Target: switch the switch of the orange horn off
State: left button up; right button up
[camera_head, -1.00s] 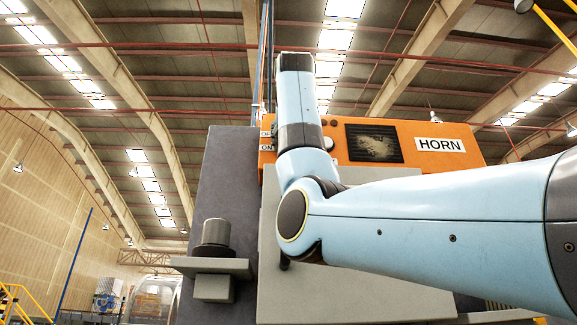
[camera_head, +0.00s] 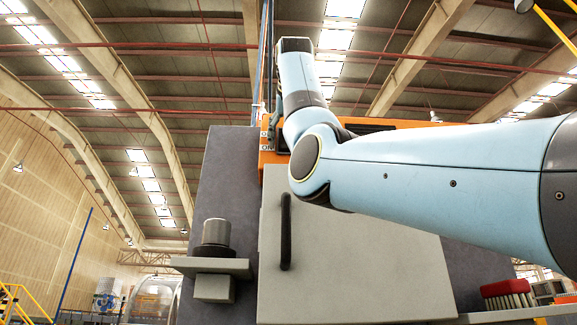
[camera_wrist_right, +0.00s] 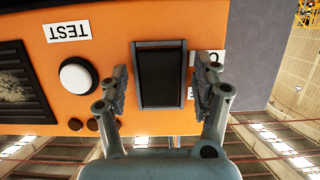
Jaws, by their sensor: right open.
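The orange horn (camera_head: 268,158) is a box on top of a grey cabinet; my right arm hides most of its front in the head view. Its orange face (camera_wrist_right: 110,118) fills much of the right wrist view, upside down. The switch (camera_wrist_right: 161,78) is a black rocker in a grey frame. My right gripper (camera_wrist_right: 163,86) is open and empty, with one finger on each side of the switch. A finger partly covers the white labels beside it. In the head view the gripper (camera_head: 273,124) shows small at the horn's left end. My left gripper is out of view.
The wrist view shows a white round button (camera_wrist_right: 78,75) beside the switch, a TEST label (camera_wrist_right: 67,28) and a dark grille (camera_wrist_right: 18,85). The grey cabinet door (camera_head: 350,265) has a black handle (camera_head: 285,232). A red brush (camera_head: 506,289) lies at the lower right.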

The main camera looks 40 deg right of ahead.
jog(key=v, duration=1.2)
